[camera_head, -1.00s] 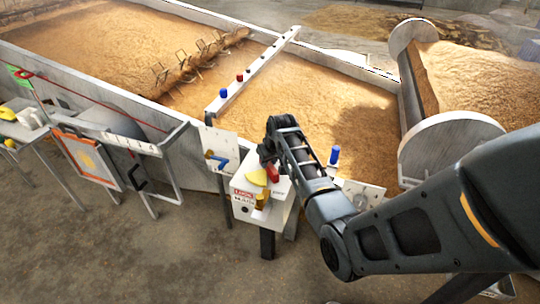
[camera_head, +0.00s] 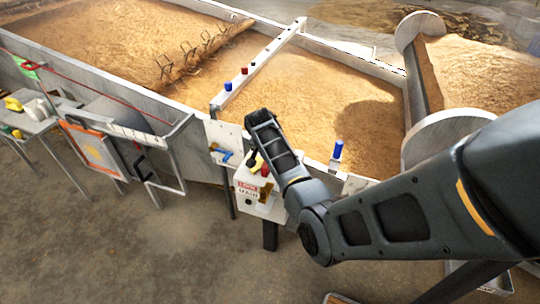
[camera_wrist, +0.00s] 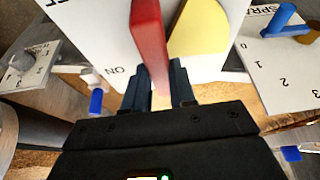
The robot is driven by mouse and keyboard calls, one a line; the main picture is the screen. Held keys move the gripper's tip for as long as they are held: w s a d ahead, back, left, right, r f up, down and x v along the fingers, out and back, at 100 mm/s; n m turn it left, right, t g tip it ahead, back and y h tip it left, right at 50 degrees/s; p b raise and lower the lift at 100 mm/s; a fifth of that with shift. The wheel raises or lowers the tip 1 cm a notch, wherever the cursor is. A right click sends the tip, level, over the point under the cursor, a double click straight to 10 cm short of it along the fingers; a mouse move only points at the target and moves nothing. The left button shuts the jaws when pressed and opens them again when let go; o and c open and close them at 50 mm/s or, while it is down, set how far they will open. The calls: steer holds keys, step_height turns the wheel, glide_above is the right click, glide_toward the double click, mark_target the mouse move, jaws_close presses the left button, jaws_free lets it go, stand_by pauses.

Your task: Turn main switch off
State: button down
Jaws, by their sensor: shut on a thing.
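The main switch box (camera_head: 248,199) is white with a red-and-white label reading MAIN, and stands on a dark post at the front of the grain bed. Its red handle (camera_wrist: 150,40) crosses the upper middle of the wrist view, beside a yellow piece (camera_wrist: 202,30). The word ON is printed on the white face, left of the handle. My gripper (camera_wrist: 158,82) is shut on the red handle, one finger on each side. In the head view my gripper (camera_head: 257,160) is at the box, and my arm hides part of the switch.
A numbered plate with a blue knob (camera_wrist: 285,18) is at the wrist view's upper right. Another blue-levered plate (camera_head: 222,152) stands left of the box. A blue knob (camera_head: 337,150) stands to the right. Open frames and a cluttered table (camera_head: 25,122) are farther left.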

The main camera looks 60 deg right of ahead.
steer(key=shift+m, duration=0.4)
steer(key=c, duration=0.9)
jaws_free()
steer(key=v, duration=0.7)
steer(key=shift+w+a+r, duration=0.15)
steer(key=shift+r, duration=0.25)
